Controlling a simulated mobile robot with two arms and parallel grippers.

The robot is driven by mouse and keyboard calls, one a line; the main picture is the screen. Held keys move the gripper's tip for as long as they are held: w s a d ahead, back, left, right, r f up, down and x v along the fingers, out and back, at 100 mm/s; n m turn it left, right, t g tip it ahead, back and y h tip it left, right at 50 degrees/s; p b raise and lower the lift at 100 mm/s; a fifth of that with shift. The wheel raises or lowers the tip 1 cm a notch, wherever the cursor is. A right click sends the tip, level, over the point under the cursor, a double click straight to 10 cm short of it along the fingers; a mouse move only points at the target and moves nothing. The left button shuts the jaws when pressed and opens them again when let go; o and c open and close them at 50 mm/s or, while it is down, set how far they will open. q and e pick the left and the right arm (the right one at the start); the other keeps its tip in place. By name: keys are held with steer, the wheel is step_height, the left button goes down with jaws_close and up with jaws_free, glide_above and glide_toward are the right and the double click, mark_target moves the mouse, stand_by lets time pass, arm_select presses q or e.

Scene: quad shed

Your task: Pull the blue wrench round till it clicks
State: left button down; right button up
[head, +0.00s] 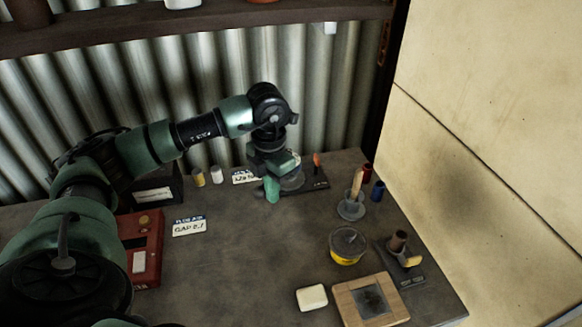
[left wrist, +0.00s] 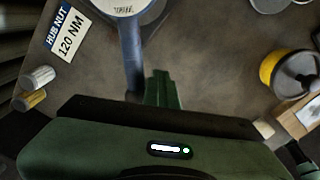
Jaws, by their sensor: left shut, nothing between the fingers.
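The blue wrench (left wrist: 131,55) shows in the left wrist view as a blue bar running down from a round grey head marked TORQUE (left wrist: 122,7). Its lower end passes behind my gripper body. In the head view the round grey base (head: 292,181) shows partly behind my gripper, and I cannot make out the blue bar there. My left gripper (head: 272,190) points down at the back of the bench. Its green fingers (left wrist: 161,88) are shut and empty, close beside the bar on its right in the left wrist view. I cannot tell whether they touch it. My right gripper is not in view.
A HUB NUT 120 NM card (left wrist: 66,32) lies left of the wrench, near white and yellow cylinders (left wrist: 36,88). A yellow tub (head: 347,247), a grey pot with a brush (head: 351,207) and a wooden tray (head: 344,302) stand right. The bench middle is clear.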

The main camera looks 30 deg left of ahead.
arm_select(q)
steer(key=shift+s+a+b, duration=0.15)
steer(key=shift+a+b, duration=0.35)
steer(key=shift+a, duration=0.9)
stand_by(0.9)
steer(key=shift+d, duration=0.15)
steer(key=shift+s+d, duration=0.2)
steer(key=shift+d, duration=0.65)
step_height(320, 180, up, 9)
steer(key=p, duration=0.6)
steer(key=shift+s+f, duration=0.1)
